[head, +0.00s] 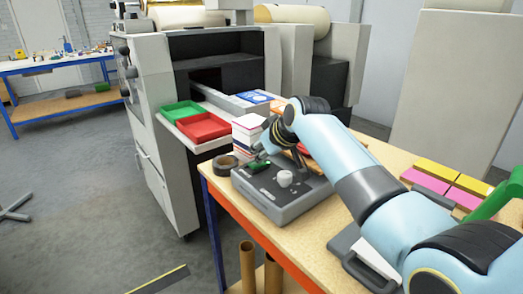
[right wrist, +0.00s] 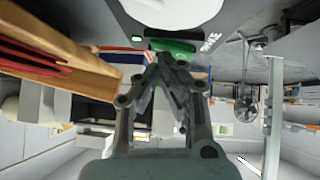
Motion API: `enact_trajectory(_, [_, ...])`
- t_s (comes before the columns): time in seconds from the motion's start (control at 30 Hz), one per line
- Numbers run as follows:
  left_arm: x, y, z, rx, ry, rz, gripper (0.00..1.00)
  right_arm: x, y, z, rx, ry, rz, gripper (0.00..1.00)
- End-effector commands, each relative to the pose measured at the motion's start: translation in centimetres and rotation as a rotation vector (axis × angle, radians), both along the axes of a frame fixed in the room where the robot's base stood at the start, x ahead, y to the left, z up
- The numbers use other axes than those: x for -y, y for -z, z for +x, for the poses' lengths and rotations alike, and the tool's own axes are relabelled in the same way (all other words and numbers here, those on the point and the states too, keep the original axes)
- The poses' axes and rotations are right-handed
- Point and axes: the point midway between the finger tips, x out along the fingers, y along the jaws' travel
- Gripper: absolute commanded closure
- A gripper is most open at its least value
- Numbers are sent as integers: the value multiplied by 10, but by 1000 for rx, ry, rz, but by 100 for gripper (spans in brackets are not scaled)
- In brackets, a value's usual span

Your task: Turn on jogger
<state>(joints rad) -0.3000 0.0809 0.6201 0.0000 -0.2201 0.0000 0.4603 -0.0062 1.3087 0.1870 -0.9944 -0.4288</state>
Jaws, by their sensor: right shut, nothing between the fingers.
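The jogger is a grey box (head: 285,211) on the wooden table in the head view. It has a white knob (head: 285,178) on top and a green switch (head: 259,167) toward its back left. In the right wrist view the green switch (right wrist: 172,47) is just beyond my fingertips, with the white knob (right wrist: 172,10) at the top edge. My right gripper (right wrist: 172,60) is shut and empty, its tips at or very close to the switch; contact is not clear. In the head view my right gripper (head: 262,155) is partly hidden by its wrist. My left gripper is not in view.
A tape roll (head: 225,161) and a stack of cards (head: 248,128) stand close to the jogger. Green (head: 182,111) and red (head: 205,128) trays sit on the machine behind. Pink and yellow pads (head: 430,179) lie at the right, beyond my right arm.

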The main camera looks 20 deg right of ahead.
Motion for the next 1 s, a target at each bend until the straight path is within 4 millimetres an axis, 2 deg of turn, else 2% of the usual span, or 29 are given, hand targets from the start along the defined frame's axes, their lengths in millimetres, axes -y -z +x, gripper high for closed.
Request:
enact_trajectory(0.2, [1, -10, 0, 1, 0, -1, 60, -11, -1, -5, -7, -2, 4, 100])
enact_trajectory(0.63, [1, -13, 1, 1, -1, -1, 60, -13, -3, -5, -4, 0, 1, 100])
enact_trajectory(0.77, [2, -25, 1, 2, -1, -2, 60, -13, -16, -3, -4, 0, 2, 100])
enact_trajectory(0.93, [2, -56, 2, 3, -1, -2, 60, -13, -47, 1, -3, 5, 2, 100])
enact_trajectory(0.97, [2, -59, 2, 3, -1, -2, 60, -13, -51, 1, -2, 4, 2, 100])
enact_trajectory(1.0, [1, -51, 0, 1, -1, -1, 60, -12, -51, -7, 0, 5, 2, 100])
